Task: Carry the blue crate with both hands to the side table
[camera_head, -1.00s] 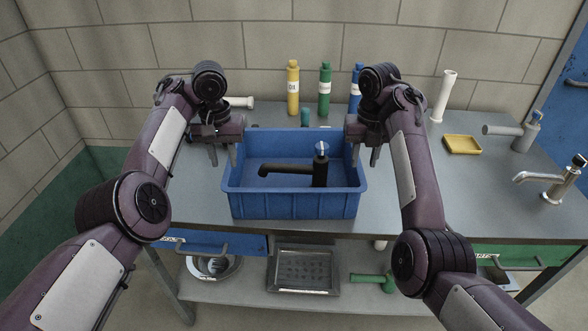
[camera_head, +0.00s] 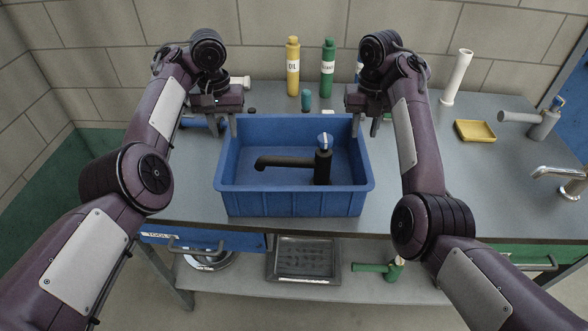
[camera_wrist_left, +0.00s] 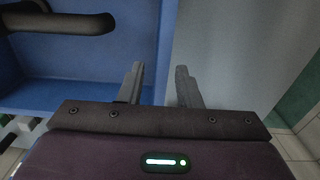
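The blue crate (camera_head: 295,203) stands on the grey counter near its front edge. A black tap (camera_head: 322,165) with a blue-and-white top is inside it. My left gripper (camera_head: 224,124) is at the crate's left wall. In the left wrist view my left gripper (camera_wrist_left: 159,85) has its fingers apart, one inside and one outside the crate wall (camera_wrist_left: 163,55). I see no firm contact with the wall. My right gripper (camera_head: 366,126) is at the crate's right wall, its fingers apart; whether they straddle the wall is hard to see. The side table is not identifiable.
A yellow bottle (camera_head: 293,68) and a green bottle (camera_head: 328,70) stand behind the crate, with a blue bottle partly hidden. A blue drawer (camera_head: 205,240) and a lower shelf are below.

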